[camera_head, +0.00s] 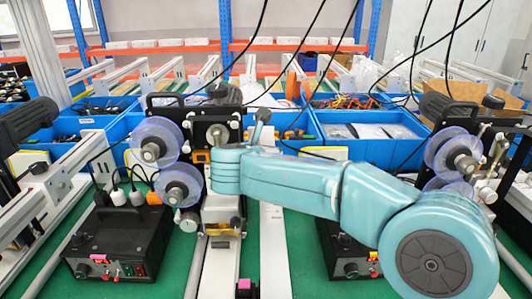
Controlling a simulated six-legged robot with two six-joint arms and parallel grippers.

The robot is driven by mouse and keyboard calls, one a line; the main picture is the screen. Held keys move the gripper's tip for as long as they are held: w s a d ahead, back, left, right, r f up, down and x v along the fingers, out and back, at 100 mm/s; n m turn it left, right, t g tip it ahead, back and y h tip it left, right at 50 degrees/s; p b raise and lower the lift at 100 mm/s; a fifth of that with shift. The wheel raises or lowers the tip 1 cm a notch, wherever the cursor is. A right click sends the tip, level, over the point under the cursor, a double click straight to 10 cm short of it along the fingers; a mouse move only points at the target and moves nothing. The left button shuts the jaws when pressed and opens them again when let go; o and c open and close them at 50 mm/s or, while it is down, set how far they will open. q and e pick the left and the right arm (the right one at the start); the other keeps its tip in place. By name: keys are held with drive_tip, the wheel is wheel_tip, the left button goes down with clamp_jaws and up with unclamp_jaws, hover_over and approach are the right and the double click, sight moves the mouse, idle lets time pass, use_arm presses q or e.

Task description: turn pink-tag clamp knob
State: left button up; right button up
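A pink tag (244,284) sits on a small dark part at the bottom centre, in front of the middle machine. Another small pink tag (98,257) is on the front of the left black control box, near its dark round knob (82,269). I cannot tell which of these marks the clamp knob. A round silver knob (218,134) shows on the black plate of the middle machine. My teal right arm comes in from the right, its wrist in front of this machine below the silver knob. Its fingers are hidden or cannot be made out. My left gripper is not in view.
Clear film reels (158,142) stand left of the middle machine, and more reels (453,150) at the right. A yellow tag (373,255) is on the right black box (345,248). Blue bins (365,140) stand behind. Black cables hang across the upper view.

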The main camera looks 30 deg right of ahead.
drive_tip(key=o, duration=1)
drive_tip(key=shift+o, duration=0.2)
